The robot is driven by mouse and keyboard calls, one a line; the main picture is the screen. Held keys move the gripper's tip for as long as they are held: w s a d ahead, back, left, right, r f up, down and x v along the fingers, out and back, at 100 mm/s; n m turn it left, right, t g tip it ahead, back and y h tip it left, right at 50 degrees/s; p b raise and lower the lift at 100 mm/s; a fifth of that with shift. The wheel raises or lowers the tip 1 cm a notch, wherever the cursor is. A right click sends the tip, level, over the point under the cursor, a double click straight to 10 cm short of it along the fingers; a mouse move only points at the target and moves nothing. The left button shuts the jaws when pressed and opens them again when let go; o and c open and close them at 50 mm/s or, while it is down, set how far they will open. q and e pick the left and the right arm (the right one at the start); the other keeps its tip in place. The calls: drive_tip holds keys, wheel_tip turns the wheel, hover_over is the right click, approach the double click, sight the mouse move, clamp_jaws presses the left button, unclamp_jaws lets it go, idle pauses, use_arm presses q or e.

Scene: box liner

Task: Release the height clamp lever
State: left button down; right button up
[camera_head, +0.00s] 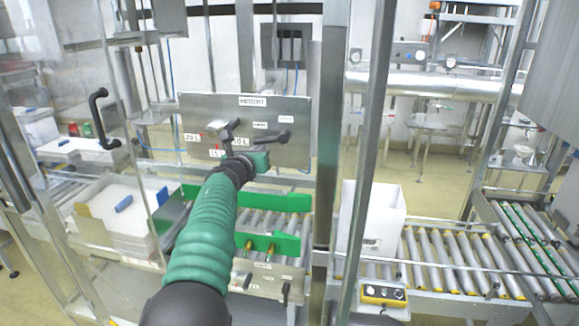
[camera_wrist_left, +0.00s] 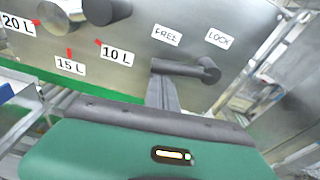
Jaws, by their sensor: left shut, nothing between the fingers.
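The dark clamp lever (camera_head: 268,141) is on the right part of a steel panel (camera_head: 200,107) labelled HEIGHT. In the left wrist view the lever (camera_wrist_left: 180,67) lies nearly level, its free end to the left of its round pivot. The FREE label (camera_wrist_left: 167,35) and LOCK label (camera_wrist_left: 218,38) sit above it. My left gripper (camera_head: 262,158) is just below the lever in the head view. In the wrist view its shut, empty fingers (camera_wrist_left: 160,82) come up close under the lever's free end; I cannot tell if they touch. My right gripper is not in view.
A height knob (camera_head: 225,130) with 10 L, 15 L and 20 L marks sits left of the lever. A steel post (camera_head: 327,140) stands right of the panel. Below are a roller conveyor with green guides (camera_head: 285,246) and a white box (camera_head: 372,215).

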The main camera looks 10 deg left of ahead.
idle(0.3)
use_arm(q)
wheel_tip(320, 180, down, 4)
drive_tip(key=f+b, duration=0.1)
drive_tip(key=b, duration=0.4)
drive_tip(key=s+r+b, duration=0.2)
drive_tip(key=s+b, duration=0.1)
drive_tip(key=s, duration=0.6)
drive_tip(key=shift+d+r, duration=0.15)
drive_tip(key=shift+d, duration=0.05)
